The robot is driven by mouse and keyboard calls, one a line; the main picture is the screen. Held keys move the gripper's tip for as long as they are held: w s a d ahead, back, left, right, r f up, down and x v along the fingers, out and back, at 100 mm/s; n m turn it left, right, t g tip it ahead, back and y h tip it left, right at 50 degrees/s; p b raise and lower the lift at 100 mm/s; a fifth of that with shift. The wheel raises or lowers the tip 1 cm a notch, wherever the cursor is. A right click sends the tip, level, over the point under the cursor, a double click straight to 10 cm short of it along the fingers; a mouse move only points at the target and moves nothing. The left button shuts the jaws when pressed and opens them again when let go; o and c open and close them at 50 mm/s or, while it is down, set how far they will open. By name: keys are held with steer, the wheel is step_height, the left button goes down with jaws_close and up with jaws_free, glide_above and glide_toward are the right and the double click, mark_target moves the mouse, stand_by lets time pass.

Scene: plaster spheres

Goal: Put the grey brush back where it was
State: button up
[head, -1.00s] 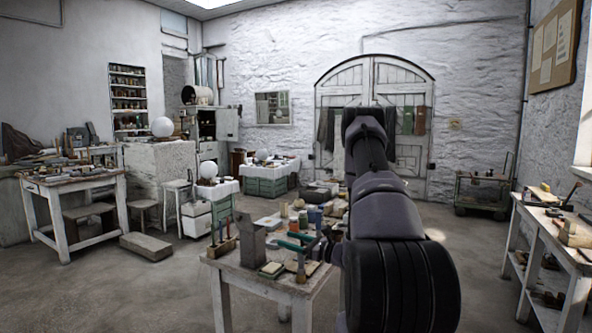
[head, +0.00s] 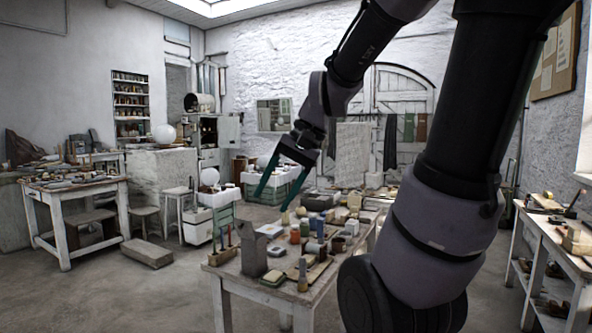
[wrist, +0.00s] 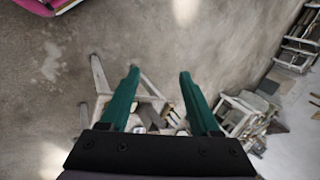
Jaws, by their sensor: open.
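My gripper (head: 269,204) is open and empty, its two green fingers pointing down and left in the air above the back of the near worktable (head: 262,291). In the wrist view the open fingers (wrist: 159,73) have nothing between them but a distant view of floor and furniture. I cannot make out a grey brush for certain. An upright brush-like tool (head: 303,274) with a pale lower part stands at the table's front edge. My arm hides part of the table's right side.
A grey block (head: 253,252), small jars and boxes crowd the near worktable. A side bench (head: 560,225) stands at the right. A wooden workbench (head: 75,190) and a low block (head: 147,252) are at the left. The floor between is open.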

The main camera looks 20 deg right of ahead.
steer(key=s+d+r+n+t+h, duration=0.2)
steer(key=s+d+r+t+h, duration=0.1)
steer(key=r+t, duration=0.1)
steer(key=shift+s+r, duration=0.2)
steer(key=shift+r, duration=0.35)
